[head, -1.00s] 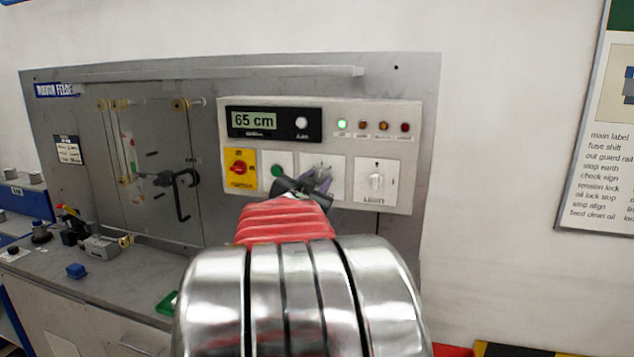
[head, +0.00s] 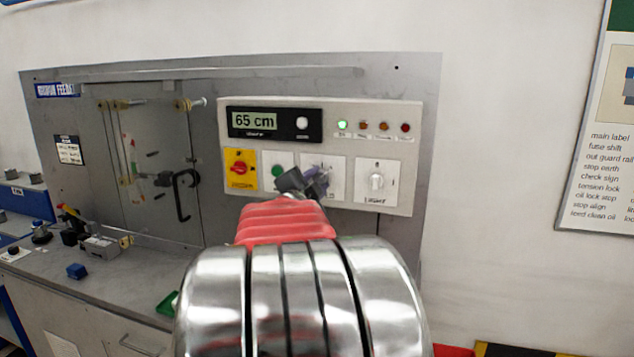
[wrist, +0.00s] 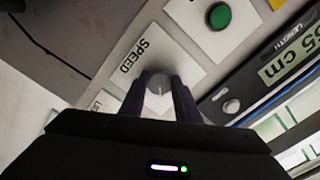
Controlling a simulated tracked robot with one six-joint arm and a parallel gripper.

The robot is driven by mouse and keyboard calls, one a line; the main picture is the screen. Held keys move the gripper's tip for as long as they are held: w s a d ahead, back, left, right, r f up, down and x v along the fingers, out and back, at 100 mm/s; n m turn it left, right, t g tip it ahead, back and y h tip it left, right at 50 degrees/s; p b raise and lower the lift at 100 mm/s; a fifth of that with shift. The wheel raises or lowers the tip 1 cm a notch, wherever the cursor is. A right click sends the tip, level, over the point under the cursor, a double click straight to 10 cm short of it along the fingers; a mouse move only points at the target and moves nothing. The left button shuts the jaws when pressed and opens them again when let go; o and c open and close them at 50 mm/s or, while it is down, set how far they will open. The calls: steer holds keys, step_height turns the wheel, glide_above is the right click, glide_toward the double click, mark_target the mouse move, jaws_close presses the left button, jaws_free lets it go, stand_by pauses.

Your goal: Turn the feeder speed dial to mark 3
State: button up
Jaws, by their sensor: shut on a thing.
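The feeder speed dial (wrist: 158,84) is a pale round knob on a white plate lettered SPEED (wrist: 135,55), in the upper middle of the wrist view. My gripper (wrist: 160,92) is shut on it, one dark finger on each side. In the head view my gripper (head: 304,183) covers the dial, and part of its white plate (head: 336,166) shows beside the fingers. The marks around the dial and where its pointer stands cannot be read.
A green button (head: 278,171) and a red knob on a yellow plate (head: 239,168) sit close left of the dial. A white light knob (head: 376,181) is close right. The display (head: 253,121) above reads 65 cm.

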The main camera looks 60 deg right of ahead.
steer(key=shift+s, duration=0.1)
steer(key=o, duration=1)
steer(key=shift+o, duration=0.2)
steer(key=s+a, duration=0.2)
steer(key=a, duration=1.1)
steer(key=shift+a, duration=0.3)
